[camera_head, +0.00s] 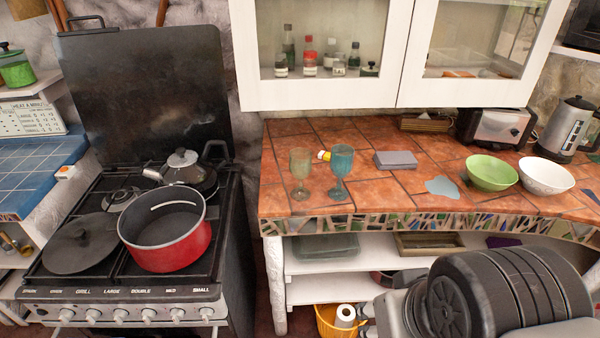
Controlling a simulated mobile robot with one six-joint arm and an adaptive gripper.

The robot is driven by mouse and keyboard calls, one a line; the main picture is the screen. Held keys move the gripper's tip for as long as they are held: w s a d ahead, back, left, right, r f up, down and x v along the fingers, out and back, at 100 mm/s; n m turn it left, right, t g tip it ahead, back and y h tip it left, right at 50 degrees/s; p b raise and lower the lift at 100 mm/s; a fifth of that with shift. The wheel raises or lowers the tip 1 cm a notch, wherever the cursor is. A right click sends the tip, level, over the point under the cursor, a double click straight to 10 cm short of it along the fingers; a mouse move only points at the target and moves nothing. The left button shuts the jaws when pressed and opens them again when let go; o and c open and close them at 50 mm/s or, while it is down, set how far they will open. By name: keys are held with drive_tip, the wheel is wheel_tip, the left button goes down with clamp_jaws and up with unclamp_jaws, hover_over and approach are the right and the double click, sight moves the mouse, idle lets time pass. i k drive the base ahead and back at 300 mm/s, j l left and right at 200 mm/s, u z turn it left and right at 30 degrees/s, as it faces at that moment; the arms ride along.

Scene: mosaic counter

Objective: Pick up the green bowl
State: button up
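The green bowl (492,173) stands upright on the tiled counter (380,204), right of centre, and looks empty. A white speckled bowl (546,176) stands close to its right. Part of my arm shows large at the lower right, in front of and below the counter edge. Small grey parts at its left end look like my gripper (369,318), low and well apart from the green bowl. Its fingers are too small and partly hidden, so I cannot tell whether they are open or shut.
Two goblets, one amber (300,168) and one teal (341,170), stand left on the counter. A grey box (396,160) lies mid-counter. A toaster (495,128) and kettle (568,128) stand behind the bowls. A white cabinet (320,96) hangs above. A red pot (168,240) sits on the stove.

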sight(489, 174)
drive_tip(key=z, duration=1.25)
